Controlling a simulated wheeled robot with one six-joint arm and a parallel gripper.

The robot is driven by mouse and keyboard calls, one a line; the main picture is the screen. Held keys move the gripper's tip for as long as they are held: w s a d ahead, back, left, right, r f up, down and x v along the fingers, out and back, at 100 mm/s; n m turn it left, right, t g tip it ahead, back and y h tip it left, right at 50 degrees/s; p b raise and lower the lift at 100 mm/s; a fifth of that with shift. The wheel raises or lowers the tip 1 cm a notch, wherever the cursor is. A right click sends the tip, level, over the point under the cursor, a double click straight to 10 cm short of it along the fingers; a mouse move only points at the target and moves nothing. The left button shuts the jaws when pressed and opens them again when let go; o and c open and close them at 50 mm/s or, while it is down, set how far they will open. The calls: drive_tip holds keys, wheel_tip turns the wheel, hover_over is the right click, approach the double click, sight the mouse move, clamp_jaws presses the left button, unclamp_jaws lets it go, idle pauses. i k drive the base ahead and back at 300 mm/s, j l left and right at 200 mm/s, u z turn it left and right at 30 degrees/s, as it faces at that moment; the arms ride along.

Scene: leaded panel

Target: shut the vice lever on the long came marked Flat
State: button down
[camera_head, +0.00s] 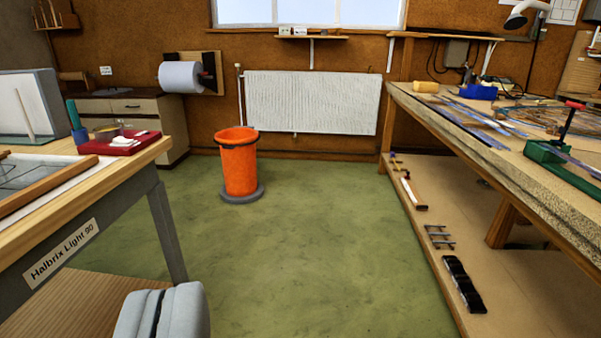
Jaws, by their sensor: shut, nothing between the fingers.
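A green vice (560,165) sits near the front edge of the right-hand bench. Its dark lever (567,124) stands up steeply with a red grip on top. A grey strip runs from this vice toward the right edge of the picture. A smaller blue vice (478,92) is farther back on the same bench. Long grey cames (468,124) lie on the bench between the two vices. No "Flat" mark can be read on any of them. My gripper (168,291) is shut and empty at the bottom, low and left, well away from both vices.
The green floor (310,240) is open between the benches. An orange bin (239,165) stands near the white radiator (312,103). The left table (120,176), labelled "Halbrix Light 90", holds a red tray (118,145). A low shelf (450,215) under the right bench carries tools.

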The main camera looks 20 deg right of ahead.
sight(562, 130)
drive_tip(key=i+l+z, duration=0.45)
drive_tip(key=i+l, duration=0.65)
drive_tip(key=l, duration=0.15)
